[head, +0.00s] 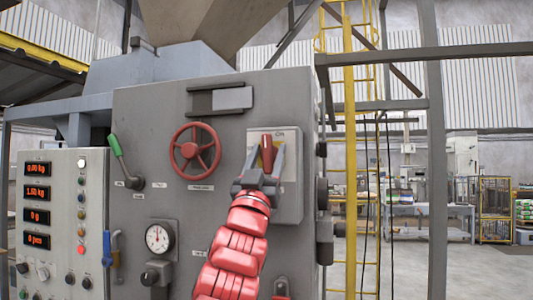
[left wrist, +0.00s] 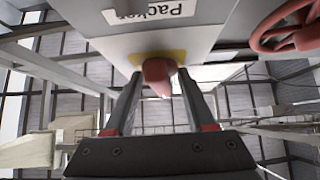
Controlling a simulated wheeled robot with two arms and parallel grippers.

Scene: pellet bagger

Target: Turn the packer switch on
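The packer switch is a red handle (head: 267,142) on a pale plate (head: 289,205) at the right of the grey machine front. A yellow patch shows behind it, and small lettering is beside its top. My left gripper (head: 266,160) is at the switch, its two fingers spread on either side of the handle. In the left wrist view, the red handle (left wrist: 158,75) stands between the fingertips of the left gripper (left wrist: 159,80), with narrow gaps visible. A "Packer" label (left wrist: 150,12) appears upside down there. My right gripper is not in view.
A red handwheel (head: 195,150) is left of the switch, with a green lever (head: 116,146) farther left. A gauge (head: 159,237) sits below. A control panel (head: 62,225) with red displays is at far left. A yellow ladder (head: 350,180) stands right of the machine.

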